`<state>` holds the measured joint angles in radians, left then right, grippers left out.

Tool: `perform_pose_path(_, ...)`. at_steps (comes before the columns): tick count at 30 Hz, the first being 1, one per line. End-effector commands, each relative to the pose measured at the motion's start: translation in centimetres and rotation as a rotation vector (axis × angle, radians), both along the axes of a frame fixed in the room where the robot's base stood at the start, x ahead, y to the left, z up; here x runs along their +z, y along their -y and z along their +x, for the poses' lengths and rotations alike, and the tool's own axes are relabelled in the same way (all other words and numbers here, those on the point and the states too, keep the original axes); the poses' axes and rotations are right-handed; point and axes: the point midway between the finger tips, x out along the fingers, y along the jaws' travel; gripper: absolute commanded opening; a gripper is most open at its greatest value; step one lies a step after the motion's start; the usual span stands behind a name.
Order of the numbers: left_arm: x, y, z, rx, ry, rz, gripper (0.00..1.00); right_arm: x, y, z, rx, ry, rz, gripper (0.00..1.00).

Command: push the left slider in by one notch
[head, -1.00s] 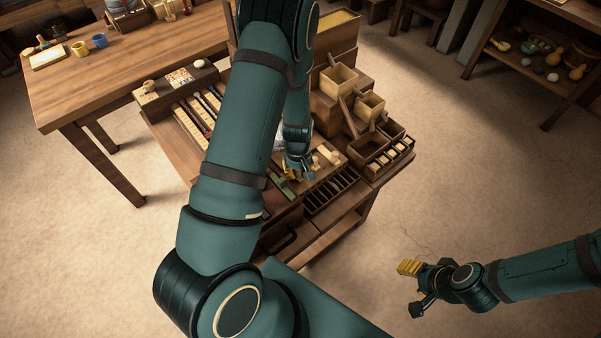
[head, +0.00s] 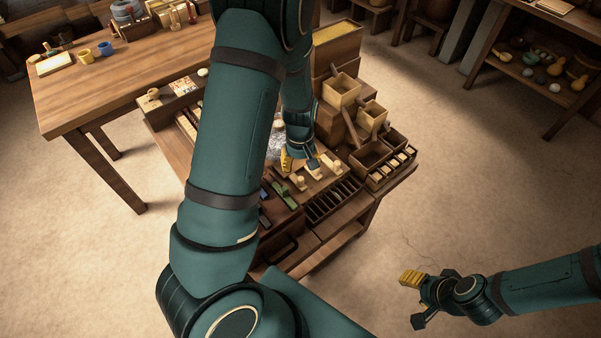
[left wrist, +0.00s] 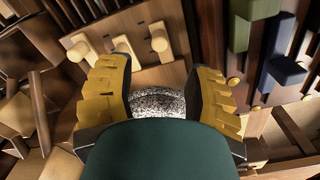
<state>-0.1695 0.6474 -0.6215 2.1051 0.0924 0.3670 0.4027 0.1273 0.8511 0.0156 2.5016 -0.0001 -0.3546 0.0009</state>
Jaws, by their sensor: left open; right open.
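Three pale wooden sliders with raised knobs stand on a light board on the bench. In the head view the left slider (head: 298,182) sits nearest the green block (head: 286,194). In the left wrist view, turned about, I take it to be the rightmost knob (left wrist: 158,41). Its notch cannot be read. My left gripper (head: 298,162) is open and empty, just behind the left slider. My right gripper (head: 413,300) is open and empty over the floor.
Wooden bins (head: 342,90) rise right of the sliders, with a slotted rack (head: 332,199) in front. Blue blocks (left wrist: 285,70) lie beside the green one. A long table (head: 130,85) stands at the left. The floor at right is clear.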

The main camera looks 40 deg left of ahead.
Motion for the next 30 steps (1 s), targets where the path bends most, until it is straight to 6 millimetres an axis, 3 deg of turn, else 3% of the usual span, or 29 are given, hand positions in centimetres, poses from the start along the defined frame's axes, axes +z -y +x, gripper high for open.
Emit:
perform_pose_path(3, 1.8, 0.0, 0.1, 0.0, 0.004, 0.0, 0.52, 0.0, 0.0, 0.0, 0.0, 0.0, 0.0, 0.52)
perform_pose_path(9, 3.0, 0.0, 0.0, 0.001, 0.001, 0.001, 0.52, 0.0, 0.0, 0.0, 0.0, 0.0, 0.0, 0.52)
perform_pose_path(30, 3.1, 0.0, 0.0, 0.001, -0.001, -0.001, 0.52, 0.0, 0.0, 0.0, 0.0, 0.0, 0.0, 0.52)
